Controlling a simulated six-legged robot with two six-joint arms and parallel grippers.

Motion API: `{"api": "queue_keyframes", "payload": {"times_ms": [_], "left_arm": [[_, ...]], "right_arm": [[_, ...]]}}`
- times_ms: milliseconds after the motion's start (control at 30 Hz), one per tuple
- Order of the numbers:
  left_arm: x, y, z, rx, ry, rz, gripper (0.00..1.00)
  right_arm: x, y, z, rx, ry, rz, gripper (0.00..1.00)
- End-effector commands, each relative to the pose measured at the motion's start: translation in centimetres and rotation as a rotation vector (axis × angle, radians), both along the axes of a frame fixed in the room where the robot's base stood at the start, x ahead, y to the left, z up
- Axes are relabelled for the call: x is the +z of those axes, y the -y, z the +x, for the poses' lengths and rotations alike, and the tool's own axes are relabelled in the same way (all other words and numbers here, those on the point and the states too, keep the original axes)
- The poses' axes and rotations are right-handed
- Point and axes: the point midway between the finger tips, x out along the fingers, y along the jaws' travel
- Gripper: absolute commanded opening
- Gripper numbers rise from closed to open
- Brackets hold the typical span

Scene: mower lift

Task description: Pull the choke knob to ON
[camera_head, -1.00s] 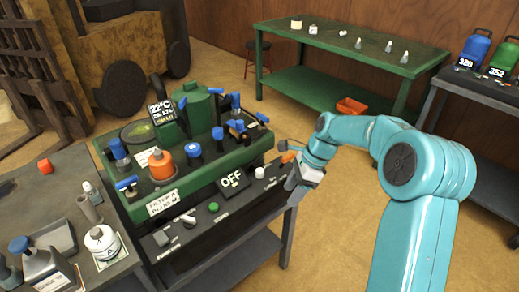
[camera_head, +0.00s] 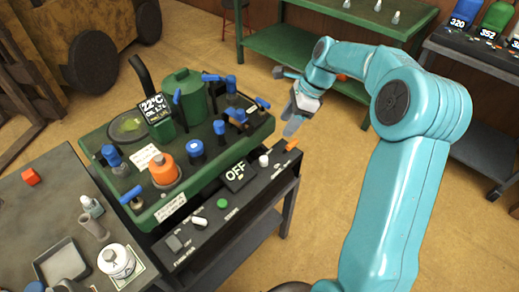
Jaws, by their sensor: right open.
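The green machine (camera_head: 165,195) has a dark control panel (camera_head: 240,207) along its front. A display on the panel reads OFF (camera_head: 238,174). A white knob (camera_head: 264,160) and an orange knob (camera_head: 292,145) sit near the panel's right end. A green button (camera_head: 222,203) and a white switch (camera_head: 199,222) are further left. The small labels are too blurred to tell which knob is the choke. My right gripper (camera_head: 293,127) is open and points down, just beyond the orange knob in the picture; I cannot tell whether they touch. My left gripper is out of view.
Blue-topped valves, an orange cap (camera_head: 164,170) and a temperature display (camera_head: 158,107) stand up on the machine. A grey table (camera_head: 35,215) with a tray and bottles is at left. A green table (camera_head: 320,50) stands behind. Floor right of the panel is clear.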

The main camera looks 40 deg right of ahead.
Motion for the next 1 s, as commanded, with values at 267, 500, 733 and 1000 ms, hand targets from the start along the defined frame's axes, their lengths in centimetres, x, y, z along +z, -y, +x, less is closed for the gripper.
{"api": "queue_keyframes", "payload": {"times_ms": [267, 500, 733, 1000], "left_arm": [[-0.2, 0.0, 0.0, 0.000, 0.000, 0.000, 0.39], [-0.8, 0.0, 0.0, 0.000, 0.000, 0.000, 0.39], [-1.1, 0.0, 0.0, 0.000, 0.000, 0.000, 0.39], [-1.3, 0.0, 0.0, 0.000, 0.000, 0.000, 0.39]], "right_arm": [[-1.8, -0.6, -0.3, 0.000, -0.002, 0.002, 0.55], [-6.9, -2.2, 0.8, 0.001, -0.004, 0.003, 0.55], [-11.8, -3.7, 2.1, 0.001, -0.004, 0.003, 0.55], [-14.7, -4.6, 3.2, 0.000, 0.000, 0.000, 0.55]]}}
